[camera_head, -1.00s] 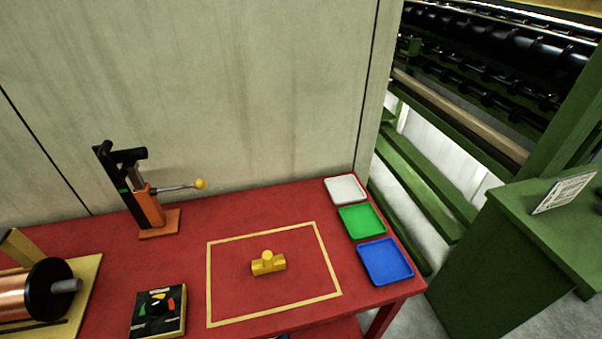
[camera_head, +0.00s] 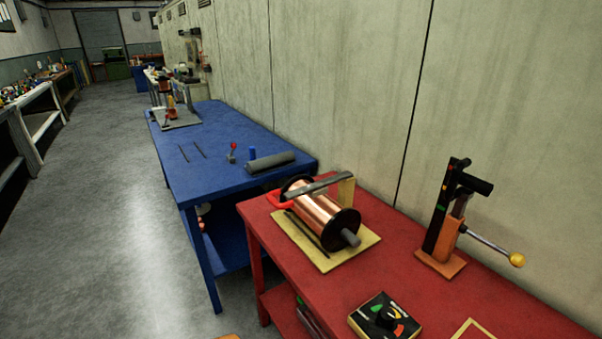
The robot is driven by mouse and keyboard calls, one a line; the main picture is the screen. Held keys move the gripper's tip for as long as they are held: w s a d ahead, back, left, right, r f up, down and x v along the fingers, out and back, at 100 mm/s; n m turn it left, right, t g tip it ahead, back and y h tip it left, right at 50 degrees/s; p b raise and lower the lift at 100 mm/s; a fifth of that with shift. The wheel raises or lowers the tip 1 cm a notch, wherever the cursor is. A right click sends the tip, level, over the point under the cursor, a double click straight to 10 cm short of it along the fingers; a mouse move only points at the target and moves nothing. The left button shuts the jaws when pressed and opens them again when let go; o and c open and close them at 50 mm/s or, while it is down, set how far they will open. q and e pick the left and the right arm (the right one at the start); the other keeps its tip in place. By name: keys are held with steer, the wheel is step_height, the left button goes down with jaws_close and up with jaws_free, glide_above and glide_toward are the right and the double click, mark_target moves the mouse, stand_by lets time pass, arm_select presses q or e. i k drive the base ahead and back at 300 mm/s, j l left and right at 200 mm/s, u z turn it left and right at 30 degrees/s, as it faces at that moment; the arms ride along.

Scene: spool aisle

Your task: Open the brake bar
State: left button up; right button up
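A flat grey bar (camera_head: 318,186), which looks like the brake bar, lies across the top of a copper spool (camera_head: 316,213). It runs from a tan upright block (camera_head: 346,190) at the back to a red handle (camera_head: 277,199) at its left end. The bar looks lowered, close over the spool; whether it touches the copper cannot be told. The spool has black end flanges and a grey shaft end, and sits on a yellow base board (camera_head: 335,262) at the red table's left end. Neither of my grippers is in view.
A blue table (camera_head: 215,150) with a grey roller (camera_head: 270,162) stands beyond. The wall borders the right; open floor (camera_head: 120,240) lies left.

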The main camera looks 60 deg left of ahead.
mark_target(315, 189)
steer(key=u, duration=2.1)
